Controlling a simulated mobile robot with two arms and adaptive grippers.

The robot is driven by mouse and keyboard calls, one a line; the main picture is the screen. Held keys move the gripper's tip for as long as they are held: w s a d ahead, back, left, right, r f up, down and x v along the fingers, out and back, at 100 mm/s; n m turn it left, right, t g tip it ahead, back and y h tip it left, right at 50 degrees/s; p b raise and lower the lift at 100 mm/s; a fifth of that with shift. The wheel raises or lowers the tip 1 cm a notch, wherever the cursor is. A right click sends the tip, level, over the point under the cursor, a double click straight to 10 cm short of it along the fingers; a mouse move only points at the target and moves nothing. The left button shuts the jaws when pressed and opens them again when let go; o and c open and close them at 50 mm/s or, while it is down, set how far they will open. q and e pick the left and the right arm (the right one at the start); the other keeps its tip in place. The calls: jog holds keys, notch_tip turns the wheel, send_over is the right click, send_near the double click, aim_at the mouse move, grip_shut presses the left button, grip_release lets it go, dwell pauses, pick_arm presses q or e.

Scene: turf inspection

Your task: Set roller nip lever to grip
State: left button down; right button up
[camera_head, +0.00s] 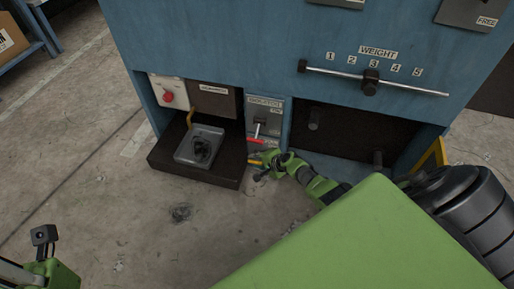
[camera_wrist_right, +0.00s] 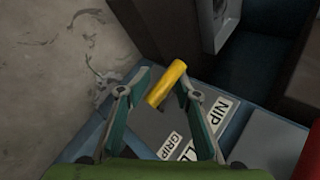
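The nip lever has a yellow handle (camera_wrist_right: 167,83), seen in the right wrist view over a grey plate (camera_wrist_right: 150,128) with the labels NIP and GRIP. In the head view the yellow handle (camera_head: 256,162) shows small, low on the blue machine. My right gripper (camera_head: 266,159) is beside it. In the wrist view its two fingers (camera_wrist_right: 163,80) are apart, with the handle between their tips; I cannot tell whether they touch it. Part of my left arm's end (camera_head: 50,270) shows at the lower left corner; its fingertips are not clear.
Above the nip lever, a grey panel (camera_head: 277,108) has another lever with a red handle (camera_head: 257,141) close by. A dark ledge (camera_head: 228,173) with a grey tray (camera_head: 184,150) is to the left. The WEIGHT bar (camera_head: 335,73) is higher up. Concrete floor (camera_head: 120,220) is mostly clear.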

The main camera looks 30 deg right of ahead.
jog(key=shift+r, duration=0.15)
jog(key=shift+w, duration=0.1)
jog(key=shift+d+r, duration=0.1)
jog(key=shift+s+d+r, duration=0.15)
jog(key=shift+s+r, duration=0.05)
jog(key=shift+s, duration=0.1)
jog(key=shift+a+v, duration=0.1)
jog(key=shift+v, duration=2.7)
jog(key=shift+a+v, duration=0.15)
jog(key=shift+v, duration=2.65)
